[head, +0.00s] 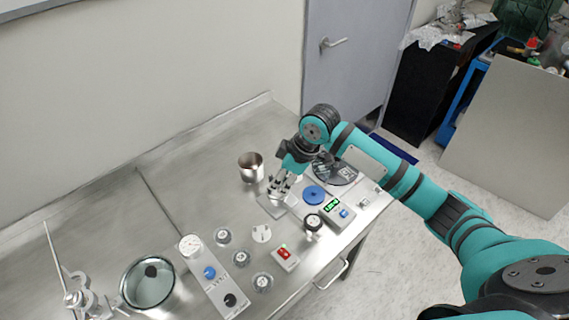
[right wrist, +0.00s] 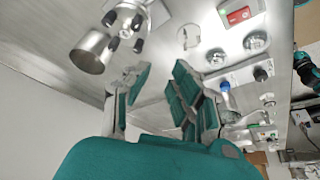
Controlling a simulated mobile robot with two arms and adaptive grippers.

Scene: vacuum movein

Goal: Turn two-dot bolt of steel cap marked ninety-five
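A steel fitting with several dark-tipped bolts (right wrist: 128,22) stands at the top of the right wrist view. In the head view only its pale base (head: 272,206) shows clearly below my right gripper. Its markings and bolt dots are too small to read, so I cannot tell whether it is the cap marked ninety-five. Round steel caps (head: 222,236) stand farther left; they also show in the right wrist view (right wrist: 256,41). My right gripper (head: 277,190) is over the table near the fitting. Its fingers (right wrist: 157,88) are apart with nothing between them. My left gripper is not in view.
A steel cup (head: 251,167) stands close by the right gripper. A blue disc (head: 314,195), a green-display box (head: 338,213), a gauge (head: 312,222) and a red-switch box (head: 285,257) crowd the right side. A knob panel (head: 213,283) and glass dish (head: 148,285) are left. The back left table is clear.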

